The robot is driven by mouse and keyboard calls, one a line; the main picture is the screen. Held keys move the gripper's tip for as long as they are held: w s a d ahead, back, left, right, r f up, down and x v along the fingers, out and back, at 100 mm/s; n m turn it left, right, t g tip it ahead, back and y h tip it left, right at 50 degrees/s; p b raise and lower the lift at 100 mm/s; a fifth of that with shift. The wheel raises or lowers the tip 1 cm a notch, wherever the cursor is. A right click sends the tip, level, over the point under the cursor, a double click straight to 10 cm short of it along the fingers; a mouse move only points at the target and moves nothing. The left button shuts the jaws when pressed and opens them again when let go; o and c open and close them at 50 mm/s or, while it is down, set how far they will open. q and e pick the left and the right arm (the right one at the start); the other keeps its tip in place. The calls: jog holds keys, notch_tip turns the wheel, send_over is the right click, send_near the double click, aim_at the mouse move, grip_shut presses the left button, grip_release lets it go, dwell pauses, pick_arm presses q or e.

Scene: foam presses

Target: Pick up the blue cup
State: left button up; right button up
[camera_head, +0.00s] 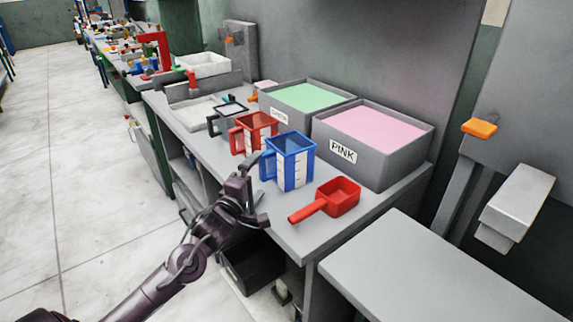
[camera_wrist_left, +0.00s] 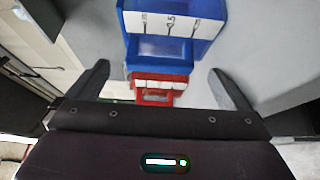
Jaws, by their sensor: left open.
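The blue cup (camera_head: 290,163) stands upright on the grey counter, with its handle toward the left and a white scale strip on its side. My left gripper (camera_head: 258,190) is at the counter's front edge, just left of the cup and close to its handle. In the left wrist view the blue cup (camera_wrist_left: 165,25) lies ahead, its handle between and beyond the open fingers (camera_wrist_left: 160,88). The fingers look empty. Whether a finger touches the cup cannot be told. My right gripper is not in view.
A red cup (camera_head: 254,132) stands behind the blue one, and a red scoop (camera_head: 326,201) lies to its right. Grey bins of green powder (camera_head: 308,97) and pink powder (camera_head: 380,140) stand at the back. A bare grey surface (camera_head: 420,275) is at the front right.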

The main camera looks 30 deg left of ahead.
aim_at(262, 171)
pick_arm(q)
jog(key=w, duration=0.5)
jog(key=shift+a, duration=0.3)
jog(key=shift+s, duration=0.1)
jog(key=c, duration=1.2)
